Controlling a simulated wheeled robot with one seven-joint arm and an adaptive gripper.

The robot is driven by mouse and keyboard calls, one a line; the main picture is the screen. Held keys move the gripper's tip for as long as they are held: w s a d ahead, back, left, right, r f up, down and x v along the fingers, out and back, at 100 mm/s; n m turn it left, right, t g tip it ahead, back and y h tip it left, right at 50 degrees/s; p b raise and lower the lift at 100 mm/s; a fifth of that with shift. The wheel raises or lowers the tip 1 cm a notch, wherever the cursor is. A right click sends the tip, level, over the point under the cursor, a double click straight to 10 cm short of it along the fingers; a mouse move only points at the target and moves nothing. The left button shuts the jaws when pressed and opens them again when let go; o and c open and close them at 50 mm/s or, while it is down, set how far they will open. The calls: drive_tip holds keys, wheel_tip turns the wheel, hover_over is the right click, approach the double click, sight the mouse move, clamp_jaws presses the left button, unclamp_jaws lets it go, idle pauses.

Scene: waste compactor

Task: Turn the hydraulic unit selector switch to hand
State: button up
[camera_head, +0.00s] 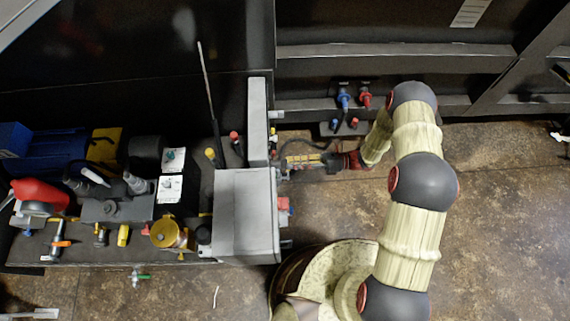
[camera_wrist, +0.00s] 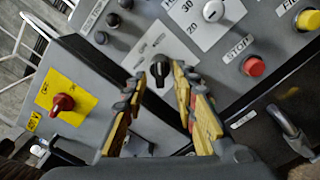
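A black selector knob (camera_wrist: 158,43) with a pale mark sits on a white plate on the grey control panel (camera_wrist: 120,47) in the wrist view. I cannot read its position labels, or tell whether it is the hydraulic unit selector. My gripper (camera_wrist: 169,68) has yellow-and-black fingers, partly open with a narrow gap and nothing held. Its tips point at the black knob, and contact cannot be told. In the head view my gripper (camera_head: 290,160) is at the right side of the grey cabinet; the panel face is hidden there.
A red rotary switch (camera_wrist: 62,103) on a yellow plate is at left. A white dial knob (camera_wrist: 212,10), a red STOP button (camera_wrist: 254,66) and a yellow button (camera_wrist: 307,20) are at upper right. The grey box (camera_head: 246,215) stands close; open floor (camera_head: 500,200) lies at right.

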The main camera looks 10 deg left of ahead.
sight(285, 163)
drive_tip(key=shift+x, duration=1.75)
drive_tip(key=shift+c, duration=0.4)
clamp_jaws()
